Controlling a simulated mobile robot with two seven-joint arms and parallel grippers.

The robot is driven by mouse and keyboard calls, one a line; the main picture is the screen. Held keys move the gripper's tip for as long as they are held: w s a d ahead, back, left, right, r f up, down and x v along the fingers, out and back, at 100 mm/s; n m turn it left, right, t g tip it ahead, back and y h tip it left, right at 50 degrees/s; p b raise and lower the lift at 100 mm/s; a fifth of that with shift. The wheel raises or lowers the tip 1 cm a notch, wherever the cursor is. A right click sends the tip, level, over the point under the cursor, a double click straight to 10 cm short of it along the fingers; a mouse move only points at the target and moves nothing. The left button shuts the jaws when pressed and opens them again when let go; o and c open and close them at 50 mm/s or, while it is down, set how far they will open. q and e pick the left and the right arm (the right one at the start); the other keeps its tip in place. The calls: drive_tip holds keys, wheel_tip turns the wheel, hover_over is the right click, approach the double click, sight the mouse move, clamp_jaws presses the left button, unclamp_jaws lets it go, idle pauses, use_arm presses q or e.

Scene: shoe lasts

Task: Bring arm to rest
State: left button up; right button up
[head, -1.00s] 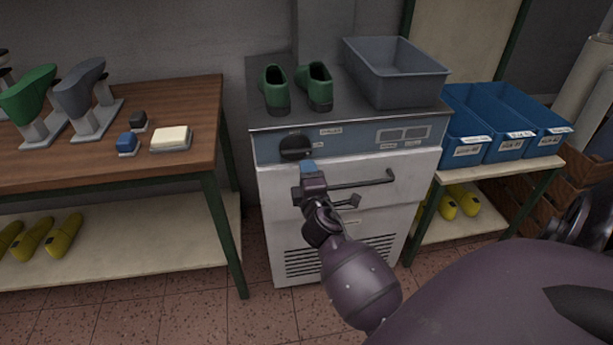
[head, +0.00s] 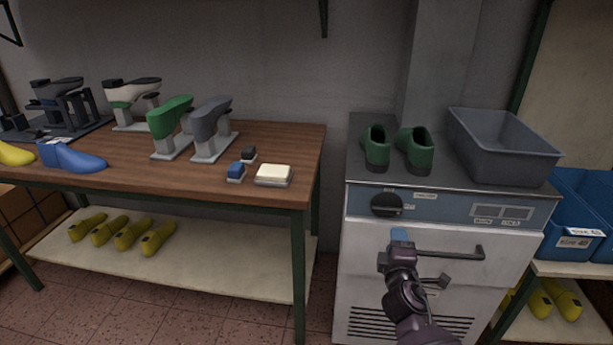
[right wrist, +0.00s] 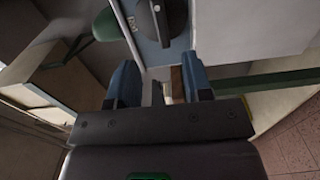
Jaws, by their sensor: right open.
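My right arm comes up from the bottom of the head view. Its gripper (head: 400,236) is in front of the white cabinet (head: 365,262), below the black knob (head: 386,205) and left of the drawer handle (head: 450,254). In the right wrist view the two blue fingers (right wrist: 160,88) stand apart with nothing held between them. The black knob (right wrist: 164,18) lies beyond the fingertips. Whether the gripper touches the cabinet I cannot tell. My left gripper is not in view.
Green shoes (head: 418,150) and a grey bin (head: 502,148) stand on the cabinet. Left is a wooden table (head: 270,135) with shoe lasts on stands, brushes and a pale block. Yellow lasts lie on its lower shelf (head: 215,262). Blue bins (head: 575,243) stand right. The floor before the table is clear.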

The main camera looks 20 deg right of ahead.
drive_tip(key=s+a+f+m+y+p, duration=0.2)
drive_tip(key=s+a+m+y, duration=0.4)
drive_tip(key=a+m, duration=0.25)
drive_tip(key=s+a+f+g+y+p, duration=0.1)
drive_tip(key=s+a+f, duration=0.1)
drive_tip(key=s, duration=0.5)
drive_tip(key=s+a+f+m+g+y+p, duration=0.1)
drive_tip(key=s+a+f+g, duration=0.1)
drive_tip(key=s, duration=0.6)
drive_tip(key=s+a+f+m+g+y+p, duration=0.1)
drive_tip(key=s+f, duration=0.3)
drive_tip(key=s, duration=0.3)
drive_tip(key=shift+s+a+g, duration=0.3)
drive_tip(key=shift+s+a, duration=0.05)
drive_tip(key=shift+a, duration=0.05)
drive_tip(key=shift+d, duration=0.1)
